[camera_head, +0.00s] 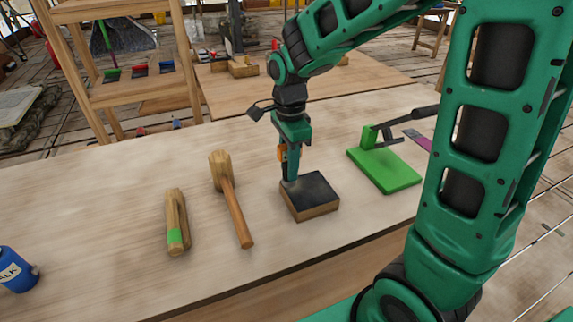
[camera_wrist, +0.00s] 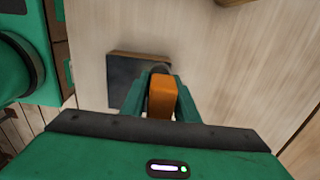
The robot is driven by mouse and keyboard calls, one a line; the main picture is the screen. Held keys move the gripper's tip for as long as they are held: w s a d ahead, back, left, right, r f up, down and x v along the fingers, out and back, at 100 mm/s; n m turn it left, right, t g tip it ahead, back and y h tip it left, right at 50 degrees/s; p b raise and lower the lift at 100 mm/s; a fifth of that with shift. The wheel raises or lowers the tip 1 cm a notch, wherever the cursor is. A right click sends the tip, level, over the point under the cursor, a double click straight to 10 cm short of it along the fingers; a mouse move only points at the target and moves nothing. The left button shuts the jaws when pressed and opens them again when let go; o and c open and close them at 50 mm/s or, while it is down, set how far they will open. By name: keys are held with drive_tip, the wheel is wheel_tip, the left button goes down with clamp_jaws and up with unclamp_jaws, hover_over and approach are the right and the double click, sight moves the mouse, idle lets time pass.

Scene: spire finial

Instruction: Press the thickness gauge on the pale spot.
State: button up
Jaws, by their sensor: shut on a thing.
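My gripper (camera_head: 290,158) is shut on the orange thickness gauge (camera_head: 283,153) and points down over the bench. The gauge also shows between the fingers in the wrist view (camera_wrist: 162,97). A wooden block with a dark top (camera_head: 312,193) lies right below it on the bench; its dark top also shows in the wrist view (camera_wrist: 124,78). The gauge's lower end is at the block's far left part, and I cannot tell whether it touches. I cannot make out the pale spot clearly; the gauge and fingers hide part of the top.
A wooden mallet (camera_head: 231,200) and a wooden piece with a green band (camera_head: 176,222) lie left of the block. A green plate with a lever clamp (camera_head: 385,170) stands to the right. A blue chalk container (camera_head: 16,271) is at the far left. The bench front is clear.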

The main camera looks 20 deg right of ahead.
idle(0.3)
drive_tip(key=shift+r, duration=2.5)
drive_tip(key=shift+f, duration=0.1)
drive_tip(key=shift+w+f, duration=0.1)
drive_tip(key=shift+f, duration=2.15)
drive_tip(key=o, duration=1.2)
drive_tip(key=shift+o, duration=0.2)
